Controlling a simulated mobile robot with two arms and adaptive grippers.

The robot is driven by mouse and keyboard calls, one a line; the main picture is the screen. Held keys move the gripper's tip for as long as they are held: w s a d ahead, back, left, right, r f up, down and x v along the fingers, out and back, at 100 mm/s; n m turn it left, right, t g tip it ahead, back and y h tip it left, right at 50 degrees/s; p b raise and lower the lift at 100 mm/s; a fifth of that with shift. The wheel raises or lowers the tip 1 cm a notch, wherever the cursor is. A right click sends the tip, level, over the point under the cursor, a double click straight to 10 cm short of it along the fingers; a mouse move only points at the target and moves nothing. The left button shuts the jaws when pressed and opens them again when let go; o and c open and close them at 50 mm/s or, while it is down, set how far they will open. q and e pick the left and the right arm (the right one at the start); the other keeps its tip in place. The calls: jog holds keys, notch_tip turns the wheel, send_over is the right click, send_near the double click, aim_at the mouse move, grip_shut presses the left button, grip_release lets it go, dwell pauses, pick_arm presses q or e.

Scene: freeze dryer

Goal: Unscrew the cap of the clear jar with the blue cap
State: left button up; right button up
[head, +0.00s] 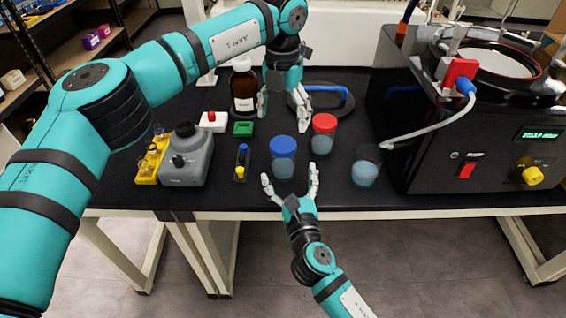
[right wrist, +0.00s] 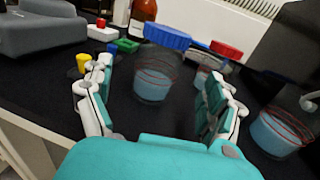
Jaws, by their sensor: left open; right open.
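The clear jar with the blue cap (head: 283,157) stands upright on the black bench, its cap on and bluish contents inside. In the right wrist view the jar (right wrist: 153,82) stands beyond and between the open fingers, with the blue cap (right wrist: 167,36) on top. My right gripper (head: 290,184) is open and empty, just in front of the jar. Its fingers also show in the right wrist view (right wrist: 160,95). My left gripper (head: 283,112) is open, pointing down behind the jar, above the bench near the brown bottle.
A red-capped jar (head: 324,134) stands behind right, an open jar (head: 366,168) to the right. The freeze dryer (head: 475,140) fills the right side. The bench's front edge (head: 400,211) is close.

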aim_at(283, 156)
jog(key=w, duration=0.3)
jog(key=w+a, duration=0.1)
jog(key=w, duration=0.3)
jog(key=shift+a, duration=0.2)
jog(key=shift+c, duration=0.3)
